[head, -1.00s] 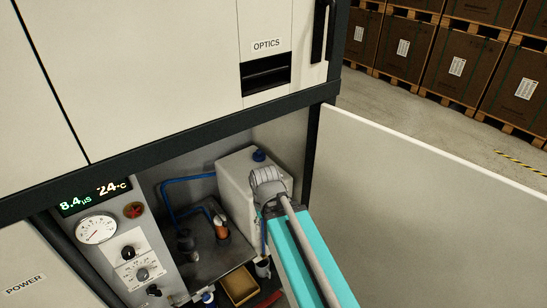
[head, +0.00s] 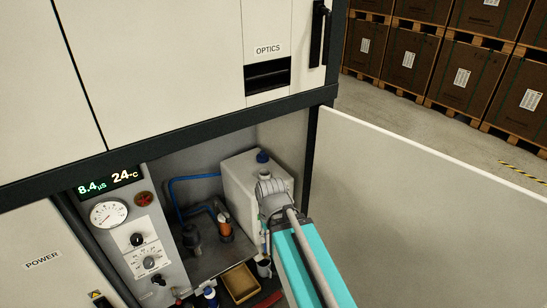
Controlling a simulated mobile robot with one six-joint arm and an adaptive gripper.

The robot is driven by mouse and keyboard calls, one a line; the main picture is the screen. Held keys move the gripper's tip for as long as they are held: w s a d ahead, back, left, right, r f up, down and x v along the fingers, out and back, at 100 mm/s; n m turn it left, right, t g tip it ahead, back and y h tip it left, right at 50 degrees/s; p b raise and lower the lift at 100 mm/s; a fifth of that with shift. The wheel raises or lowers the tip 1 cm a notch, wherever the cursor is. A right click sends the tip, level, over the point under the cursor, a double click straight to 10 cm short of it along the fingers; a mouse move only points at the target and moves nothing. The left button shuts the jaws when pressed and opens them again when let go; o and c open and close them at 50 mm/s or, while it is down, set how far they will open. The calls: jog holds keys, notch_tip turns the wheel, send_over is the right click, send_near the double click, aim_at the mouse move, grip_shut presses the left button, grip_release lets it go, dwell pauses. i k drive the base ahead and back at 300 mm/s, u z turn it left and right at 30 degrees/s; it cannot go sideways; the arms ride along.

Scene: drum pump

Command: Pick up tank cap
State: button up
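The tank cap (head: 262,157) is a small dark blue cap on top of the white tank (head: 238,178) inside the open cabinet bay. The cap sits on the tank. My arm reaches in from the lower right, and its grey wrist covers the tank's right front side. The wrist shows just below the cap in the picture, with a small gap between them. My gripper's fingers are hidden behind my wrist and arm, so whether they are open or shut does not show.
An open door panel (head: 420,205) stands on the right. Blue hose (head: 192,178), an orange-brown cylinder (head: 224,226) and a dark fitting (head: 191,236) are left of the tank. A yellowish tray (head: 240,283) lies in front. The gauge panel (head: 128,235) borders the left; the cabinet beam (head: 180,147) runs above.

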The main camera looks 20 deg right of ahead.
aim_at(262, 157)
jog(key=u, duration=0.1)
jog(key=i, duration=0.95)
jog(key=z, duration=0.05)
